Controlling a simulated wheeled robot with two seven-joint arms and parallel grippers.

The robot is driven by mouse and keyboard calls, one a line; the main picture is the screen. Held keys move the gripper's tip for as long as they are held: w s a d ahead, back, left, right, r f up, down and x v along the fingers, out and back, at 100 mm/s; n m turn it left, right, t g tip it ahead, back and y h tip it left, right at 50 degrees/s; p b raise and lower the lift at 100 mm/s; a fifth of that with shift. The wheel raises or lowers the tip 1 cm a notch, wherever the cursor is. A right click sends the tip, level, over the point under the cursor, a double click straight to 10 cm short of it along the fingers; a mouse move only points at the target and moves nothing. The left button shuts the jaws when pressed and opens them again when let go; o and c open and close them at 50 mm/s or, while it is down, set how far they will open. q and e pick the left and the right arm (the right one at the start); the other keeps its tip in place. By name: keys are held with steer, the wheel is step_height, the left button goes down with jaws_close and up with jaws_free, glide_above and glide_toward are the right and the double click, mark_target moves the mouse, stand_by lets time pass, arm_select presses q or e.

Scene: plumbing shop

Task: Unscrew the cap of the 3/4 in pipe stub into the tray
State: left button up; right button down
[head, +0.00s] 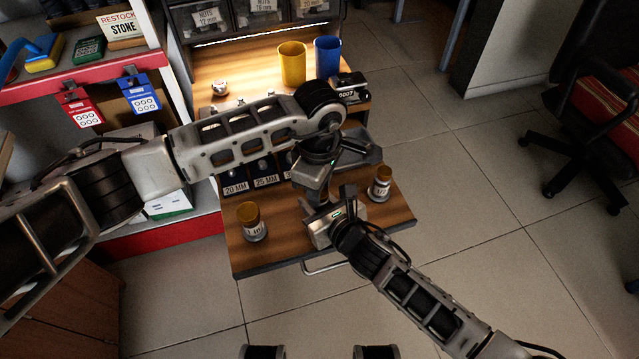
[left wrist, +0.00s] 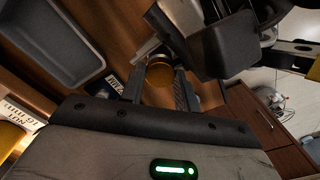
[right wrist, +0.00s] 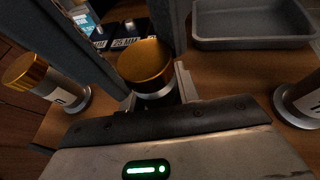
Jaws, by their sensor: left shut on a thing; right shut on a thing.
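A pipe stub with a brass-coloured cap stands between my two grippers; the cap shows in the right wrist view (right wrist: 145,62) and the left wrist view (left wrist: 160,74). My left gripper (head: 323,192) comes from above, shut on the cap. My right gripper (head: 328,203) is shut on the stub body below it. The cap sits on the stub, with a pale ring under it. The held stub's label is hidden, so its size cannot be read. The grey tray (head: 364,148) lies just behind; its visible part is empty in the right wrist view (right wrist: 250,42).
Capped stubs stand at left (head: 251,222) and right (head: 380,183) on the wooden bench (head: 280,252); their labels are too small to read. The bench front is clear.

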arm_select(q)
steer(key=shift+n, duration=0.3)
steer(key=o, duration=1.1)
